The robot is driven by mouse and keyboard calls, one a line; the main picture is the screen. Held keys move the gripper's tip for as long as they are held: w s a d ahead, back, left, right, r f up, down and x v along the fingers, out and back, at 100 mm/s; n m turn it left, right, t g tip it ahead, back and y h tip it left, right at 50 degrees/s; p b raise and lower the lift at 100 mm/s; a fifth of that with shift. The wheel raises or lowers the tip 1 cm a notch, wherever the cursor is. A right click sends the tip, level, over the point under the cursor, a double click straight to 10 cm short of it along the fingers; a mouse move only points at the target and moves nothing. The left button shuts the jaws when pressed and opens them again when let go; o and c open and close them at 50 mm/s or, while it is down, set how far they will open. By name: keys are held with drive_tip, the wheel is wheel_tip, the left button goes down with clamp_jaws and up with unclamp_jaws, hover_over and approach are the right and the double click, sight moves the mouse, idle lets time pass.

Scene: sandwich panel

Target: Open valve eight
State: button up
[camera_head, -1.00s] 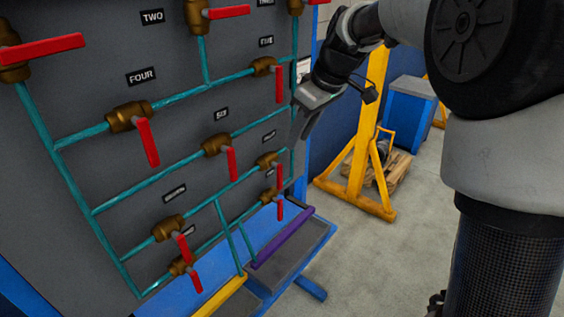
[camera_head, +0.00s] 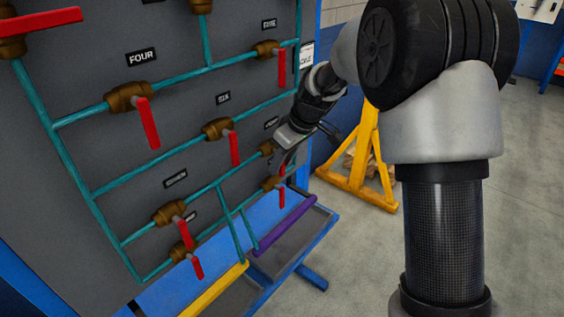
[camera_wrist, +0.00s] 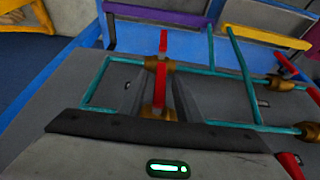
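A brass valve (camera_head: 267,147) at the panel's right edge sits below a small label (camera_head: 271,123) too blurred to read; its position suggests valve eight. My gripper (camera_head: 285,157) is in front of it and hides its handle in the head view. In the wrist view, the red handle (camera_wrist: 159,88) lies between my two open fingers (camera_wrist: 156,95), with a gap on each side. The handle runs along the fingers' length. Whether the fingertips overlap it in depth is hard to tell.
Another brass valve (camera_head: 272,184) with a red handle sits just below; it also shows ahead in the wrist view (camera_wrist: 160,64). Teal pipes (camera_head: 170,150) cross the panel. A purple bar (camera_head: 286,222) and a blue ledge (camera_head: 335,240) are beneath. A yellow stand (camera_head: 366,165) is at right.

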drive_tip(key=shift+c, duration=0.4)
clamp_jaws()
